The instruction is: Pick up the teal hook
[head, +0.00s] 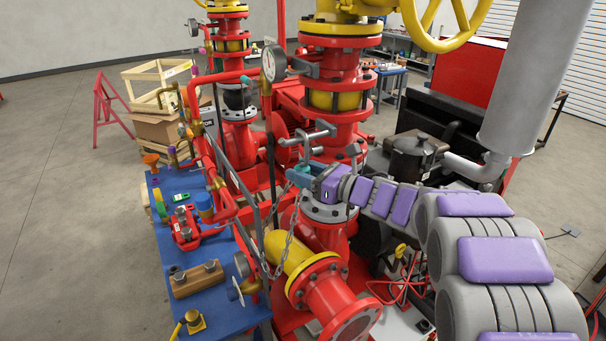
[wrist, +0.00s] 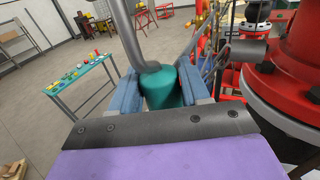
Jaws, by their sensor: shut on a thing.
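The teal hook shows in the wrist view as a teal cylindrical body (wrist: 168,86) with a bent grey metal rod rising from it toward the top of the picture. My gripper (wrist: 162,94) has its two blue fingers on either side of the teal body, shut on it. In the head view my gripper (head: 302,176) is beside the red pipe column, at the end of my purple and grey arm. There the hook's teal part is small and partly hidden by the fingers.
Red flanged piping (head: 334,100) stands close behind and right of my gripper. A chain (head: 285,250) hangs below it near a yellow pipe section (head: 290,250). A blue table (head: 222,262) with several parts stands at left. Open floor (head: 60,200) lies beyond.

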